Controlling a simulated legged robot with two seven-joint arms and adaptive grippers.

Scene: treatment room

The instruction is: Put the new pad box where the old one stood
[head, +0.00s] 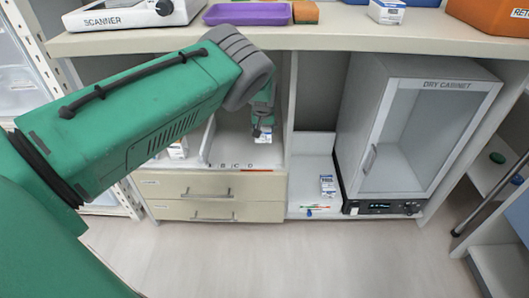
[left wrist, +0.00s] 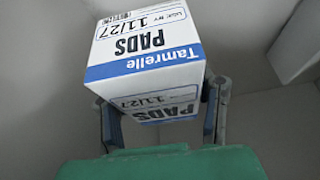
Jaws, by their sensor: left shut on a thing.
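My left gripper (head: 262,127) reaches down into the open shelf bay above the drawers and is shut on a white and blue pad box (head: 264,138). In the left wrist view the held pad box (left wrist: 148,48) reads Tamrelle, PADS and 11/27, its print upside down, with a finger on each side. The bay floor has letters A to D along its front edge, and an orange-red strip (head: 256,170) right of D. The box is near the D end; whether it touches the floor I cannot tell. Another white and blue box (head: 327,185) stands on the low shelf at right. My right gripper is out of view.
A divider panel (head: 290,110) stands just right of the gripper. More small boxes (head: 178,148) stand in the bay's left part, partly behind my arm. The dry cabinet (head: 415,130) is at right. The counter (head: 330,38) overhangs the bay, carrying a scanner (head: 130,12) and a purple tray (head: 247,13).

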